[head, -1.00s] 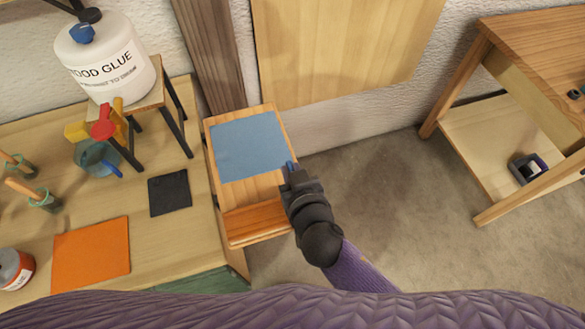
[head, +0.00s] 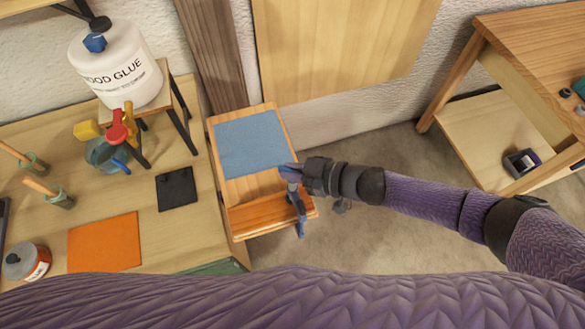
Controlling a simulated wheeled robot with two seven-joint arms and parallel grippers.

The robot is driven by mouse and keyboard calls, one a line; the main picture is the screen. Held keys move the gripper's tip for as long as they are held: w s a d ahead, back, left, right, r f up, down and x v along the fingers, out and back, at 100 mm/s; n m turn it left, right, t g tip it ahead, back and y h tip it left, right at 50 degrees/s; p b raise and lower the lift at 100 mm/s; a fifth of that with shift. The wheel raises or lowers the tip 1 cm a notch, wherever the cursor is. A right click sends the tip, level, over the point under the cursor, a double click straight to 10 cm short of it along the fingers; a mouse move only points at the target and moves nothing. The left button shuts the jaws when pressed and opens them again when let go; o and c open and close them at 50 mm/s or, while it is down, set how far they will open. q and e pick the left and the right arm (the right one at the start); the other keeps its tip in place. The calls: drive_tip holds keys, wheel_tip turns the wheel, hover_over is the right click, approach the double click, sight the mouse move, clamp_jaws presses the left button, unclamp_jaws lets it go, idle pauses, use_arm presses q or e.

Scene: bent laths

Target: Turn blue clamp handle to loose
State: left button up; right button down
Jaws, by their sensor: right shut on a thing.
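The blue clamp (head: 300,222) sits at the right end of the reddish wooden laths (head: 258,217), at the front of the small wooden stand. Its blue handle (head: 287,171) shows at the tips of my right gripper (head: 292,173). My right gripper is shut on the handle, with its arm reaching in from the right. The fingers hide part of the handle and the clamp's upper part. My left gripper is not in view.
A blue mat (head: 250,143) lies on the stand behind the laths. The workbench at left holds a pot of coloured clamps (head: 105,150), a black mat (head: 177,188), an orange mat (head: 105,242) and a glue jug (head: 118,62). The floor at right is clear.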

drive_tip(key=n+g+b, duration=0.1)
drive_tip(key=n+g, duration=0.1)
drive_tip(key=g, duration=0.1)
drive_tip(key=shift+d+f+n+y+b, duration=0.1)
drive_tip(key=shift+f+n+y+b, duration=0.2)
drive_tip(key=shift+f+n+b, duration=0.1)
drive_tip(key=n+g+b, duration=0.3)
drive_tip(key=shift+s+f+g, duration=0.1)
drive_tip(key=shift+g, duration=0.2)
drive_tip(key=shift+n+g+b, duration=0.6)
drive_tip(key=shift+g, duration=0.1)
drive_tip(key=shift+r+n+g+b, duration=0.35)
drive_tip(key=shift+n+g+b, duration=0.25)
drive_tip(key=shift+g, duration=0.1)
drive_tip(key=c, duration=0.6)
unclamp_jaws()
drive_tip(key=shift+c, duration=0.2)
